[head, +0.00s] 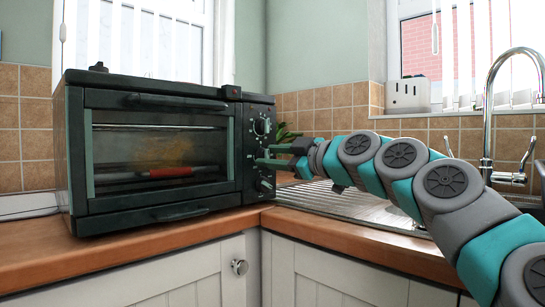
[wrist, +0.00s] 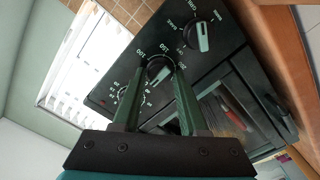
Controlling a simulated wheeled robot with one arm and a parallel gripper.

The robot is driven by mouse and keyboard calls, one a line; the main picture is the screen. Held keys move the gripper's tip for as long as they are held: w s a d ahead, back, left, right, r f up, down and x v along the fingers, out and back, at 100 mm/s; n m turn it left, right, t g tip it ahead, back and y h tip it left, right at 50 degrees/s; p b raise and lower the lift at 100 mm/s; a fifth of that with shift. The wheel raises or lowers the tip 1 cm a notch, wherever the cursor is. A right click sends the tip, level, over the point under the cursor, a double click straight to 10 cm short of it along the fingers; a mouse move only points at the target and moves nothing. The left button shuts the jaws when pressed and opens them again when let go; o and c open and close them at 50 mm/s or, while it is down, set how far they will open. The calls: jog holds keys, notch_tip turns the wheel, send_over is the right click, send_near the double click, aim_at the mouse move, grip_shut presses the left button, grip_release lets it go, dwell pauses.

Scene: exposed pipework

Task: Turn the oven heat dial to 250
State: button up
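The toaster oven (head: 155,215) stands on the counter with its door closed. Its control panel is on the right side of its front. In the wrist view the heat dial (wrist: 158,70) is the middle dial, a dark knob with markings such as 100 and 150 around it; its exact setting is too small to tell. My gripper (wrist: 159,72) is open, one finger on each side of this dial, with the tips close to the panel. I cannot tell whether the fingers touch the knob. In the head view my gripper (head: 262,156) reaches the panel from the right and covers the middle dial.
A function dial (wrist: 197,36) and a numbered dial (wrist: 130,96) flank the heat dial closely. A red-handled item (head: 170,172) shows behind the oven glass.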

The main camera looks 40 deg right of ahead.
grip_shut()
